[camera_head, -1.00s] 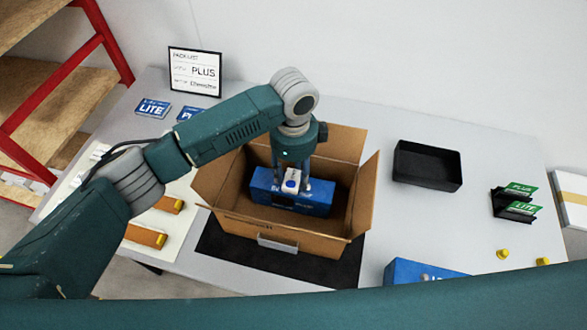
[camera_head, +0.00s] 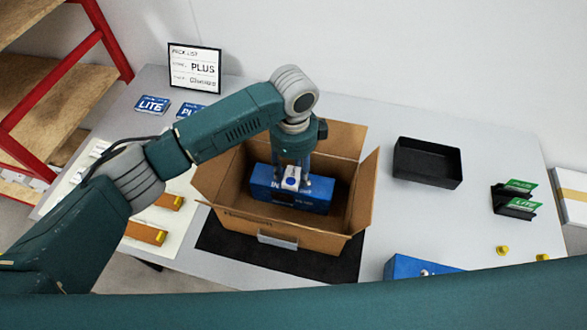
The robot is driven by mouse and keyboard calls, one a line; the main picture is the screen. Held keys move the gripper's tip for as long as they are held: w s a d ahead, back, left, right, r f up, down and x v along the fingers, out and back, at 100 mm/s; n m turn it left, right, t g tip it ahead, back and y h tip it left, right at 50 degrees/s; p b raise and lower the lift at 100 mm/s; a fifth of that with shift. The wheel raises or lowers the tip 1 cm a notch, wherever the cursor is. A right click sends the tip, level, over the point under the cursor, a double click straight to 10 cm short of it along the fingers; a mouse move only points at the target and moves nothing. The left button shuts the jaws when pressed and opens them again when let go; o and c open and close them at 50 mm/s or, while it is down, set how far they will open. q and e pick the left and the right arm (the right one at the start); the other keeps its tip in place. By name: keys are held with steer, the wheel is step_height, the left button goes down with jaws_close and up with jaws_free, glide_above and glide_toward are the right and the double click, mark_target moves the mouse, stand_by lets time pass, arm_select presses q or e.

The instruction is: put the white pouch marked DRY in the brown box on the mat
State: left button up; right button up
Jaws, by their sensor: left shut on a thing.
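The brown box (camera_head: 250,222) stands open on the dark mat (camera_head: 220,240), flaps spread. Inside it is a blue analyser (camera_head: 262,185) with a white part and blue knob on top. My left gripper (camera_head: 291,183) reaches down into the box from above, shut on the analyser at this white part; the fingertips are partly hidden. Small white items (camera_head: 98,150) lie at the left, partly behind my left arm. No DRY marking is readable, so I cannot tell whether one is the pouch. My right gripper is not in view.
A black tray (camera_head: 428,180) and a holder with green cards (camera_head: 516,204) stand at the right. Another blue unit (camera_head: 405,267) is at the front. Yellow caps (camera_head: 502,250) lie nearby. Orange-brown pieces (camera_head: 146,233) lie left.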

arm_select(q)
steer(key=shift+f, duration=0.25)
stand_by(0.6)
steer(key=o, duration=1)
step_height(320, 180, up, 8)
steer(key=p, duration=0.8)
steer(key=shift+f, duration=0.25)
steer(key=shift+r, duration=2.25)
